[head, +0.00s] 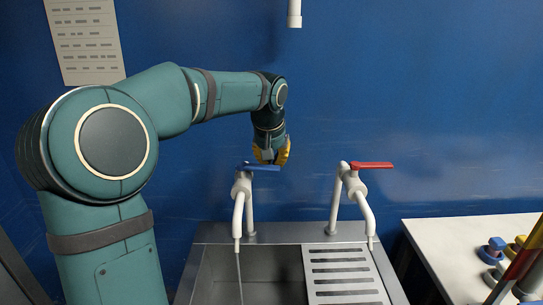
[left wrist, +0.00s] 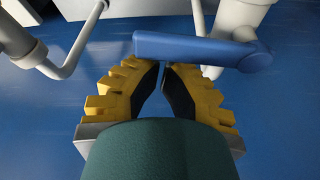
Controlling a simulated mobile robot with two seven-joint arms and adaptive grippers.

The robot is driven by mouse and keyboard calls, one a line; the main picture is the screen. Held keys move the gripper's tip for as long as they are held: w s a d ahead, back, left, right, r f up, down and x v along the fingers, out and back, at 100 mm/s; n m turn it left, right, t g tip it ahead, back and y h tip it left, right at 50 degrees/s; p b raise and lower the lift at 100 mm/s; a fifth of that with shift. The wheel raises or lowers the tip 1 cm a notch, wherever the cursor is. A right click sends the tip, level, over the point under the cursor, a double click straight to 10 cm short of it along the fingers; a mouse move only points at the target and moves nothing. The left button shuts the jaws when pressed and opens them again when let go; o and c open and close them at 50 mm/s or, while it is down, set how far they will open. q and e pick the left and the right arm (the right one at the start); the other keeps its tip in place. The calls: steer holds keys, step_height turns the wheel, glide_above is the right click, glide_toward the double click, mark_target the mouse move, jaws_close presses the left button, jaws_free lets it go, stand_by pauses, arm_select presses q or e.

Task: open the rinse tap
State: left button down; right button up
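Two white taps stand behind the sink. The left one (head: 240,205) has a blue lever (head: 262,168) pointing right, and a thin pale stream shows below its spout. The right one (head: 357,195) has a red lever (head: 372,165) pointing right; no stream shows below it. Which is the rinse tap is not marked. My left gripper (head: 268,158) is just above the blue lever. In the left wrist view, its yellow fingers (left wrist: 162,68) have their tips nearly together beside the blue lever (left wrist: 195,49), with nothing between them. Contact cannot be told. My right gripper is out of view.
A metal sink basin (head: 207,285) lies below the blue-lever tap, with a slotted drainboard (head: 318,256) to its right. A white bench (head: 440,247) at the right holds several small coloured items. A white pipe end (head: 294,14) hangs at the top. A blue wall (head: 440,100) stands behind.

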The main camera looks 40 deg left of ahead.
mark_target(273, 167)
arm_select(q)
steer(key=s+d+m, duration=0.1)
steer(key=m, duration=0.1)
steer(key=s+d+m+h+p, duration=0.1)
steer(key=m, duration=0.1)
steer(key=shift+s, duration=0.2)
steer(key=s+m, duration=0.1)
steer(key=m, duration=0.1)
steer(key=s+m+h, duration=0.1)
steer(key=m, duration=0.1)
steer(key=shift+s+d+h, duration=0.15)
steer(key=shift+d+h, duration=0.15)
steer(key=shift+d, duration=0.1)
steer(key=shift+s+a+m+h, duration=0.15)
steer(key=shift+s+m+h, duration=0.2)
steer(key=shift+s+m, duration=0.85)
steer(key=shift+s+a+m+h, duration=0.15)
steer(key=shift+s+m+h, duration=0.2)
steer(key=shift+s+m, duration=0.8)
steer(key=shift+s, duration=0.15)
steer(key=shift+a, duration=0.2)
steer(key=shift+w+a+p, duration=0.3)
steer(key=shift+a+p, duration=0.1)
steer(key=shift+a, duration=0.15)
